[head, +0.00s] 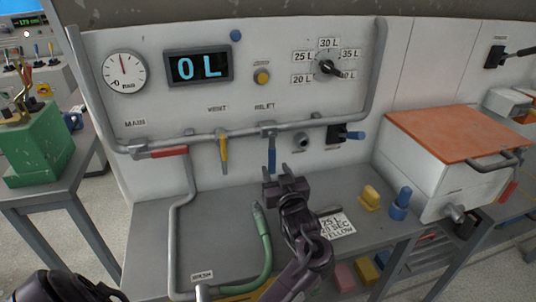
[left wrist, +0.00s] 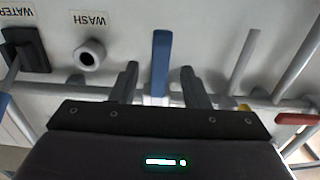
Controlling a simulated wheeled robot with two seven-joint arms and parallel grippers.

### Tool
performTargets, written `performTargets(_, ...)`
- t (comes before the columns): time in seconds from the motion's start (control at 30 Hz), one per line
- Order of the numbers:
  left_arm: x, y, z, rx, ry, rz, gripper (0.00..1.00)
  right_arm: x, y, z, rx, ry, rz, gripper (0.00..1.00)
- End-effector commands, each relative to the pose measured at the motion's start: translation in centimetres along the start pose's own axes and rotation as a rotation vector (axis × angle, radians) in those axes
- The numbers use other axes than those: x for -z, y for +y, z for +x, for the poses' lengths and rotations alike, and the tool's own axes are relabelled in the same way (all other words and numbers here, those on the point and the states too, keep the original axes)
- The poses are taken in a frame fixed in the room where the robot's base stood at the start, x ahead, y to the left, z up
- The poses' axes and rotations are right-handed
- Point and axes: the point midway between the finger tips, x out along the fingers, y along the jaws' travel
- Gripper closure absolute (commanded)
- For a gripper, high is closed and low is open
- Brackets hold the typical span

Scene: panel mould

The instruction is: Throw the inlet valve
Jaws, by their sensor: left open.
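My left gripper (head: 286,183) is open, just below and in front of the blue lever. In the left wrist view the blue lever (left wrist: 161,62) stands between the two fingers (left wrist: 158,85), with a gap on each side. The red lever (left wrist: 296,119) shows at the right edge there. My right gripper is not in view.
The display (head: 199,67) reads 0 L. A dial (head: 327,67) and a blue-handled switch (head: 345,134) are at right. A green hose (head: 265,245), card (head: 338,226), yellow piece (head: 370,198) and blue piece (head: 400,204) lie on the grey bench (head: 150,225). An orange-lidded box (head: 460,133) stands right.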

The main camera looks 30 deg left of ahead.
Motion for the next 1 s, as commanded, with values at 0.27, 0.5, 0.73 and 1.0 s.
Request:
performTargets(0.27, 0.2, -0.1, 4.6, 0.000, 0.001, 0.001, 0.58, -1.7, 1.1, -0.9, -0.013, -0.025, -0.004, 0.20)
performTargets(0.5, 0.0, 0.0, 6.5, -0.003, -0.002, -0.001, 0.58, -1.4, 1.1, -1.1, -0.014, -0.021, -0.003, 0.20)
performTargets(0.73, 0.0, 0.0, 6.6, -0.003, -0.003, -0.002, 0.58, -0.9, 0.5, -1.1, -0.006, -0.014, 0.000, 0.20)
performTargets(1.0, 0.0, 0.0, 6.6, -0.003, -0.002, -0.001, 0.90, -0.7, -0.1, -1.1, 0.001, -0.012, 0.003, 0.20)
